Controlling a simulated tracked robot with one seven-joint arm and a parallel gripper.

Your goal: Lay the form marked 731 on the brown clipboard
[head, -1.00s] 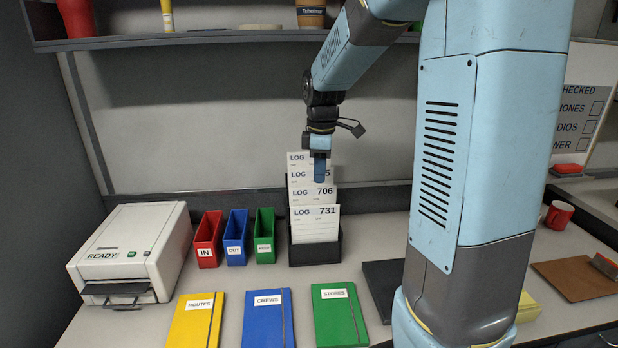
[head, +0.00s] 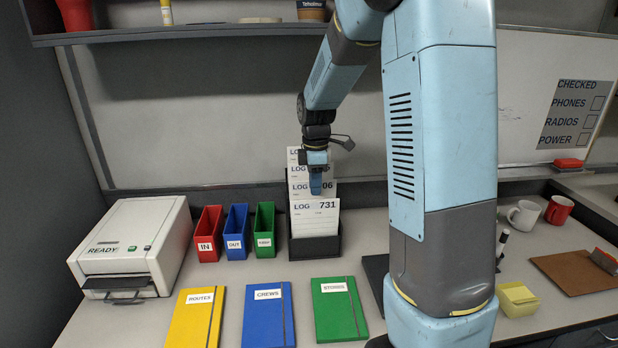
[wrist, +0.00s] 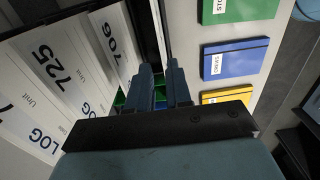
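The form marked 731 (head: 315,223) stands upright as the front sheet in a black rack (head: 314,250) in the head view. Sheets marked LOG, one ending in 06, stand behind it. My gripper (head: 316,188) points down at the top of the forms, just above the 731 sheet's upper edge; contact cannot be told. In the wrist view my gripper (wrist: 163,82) has its two fingers apart, with nothing clear between them. That view shows the forms 725 (wrist: 45,62) and 706 (wrist: 112,38); the 731 number is not readable there. The brown clipboard (head: 570,275) lies on the desk at the far right.
Red, blue and green bins (head: 237,232) stand left of the rack, beside a white printer (head: 135,250). Yellow, blue and green (head: 340,310) books lie in front. Yellow notes (head: 517,298), a white mug (head: 523,215) and a red mug (head: 559,209) stand near the clipboard. A shelf hangs above.

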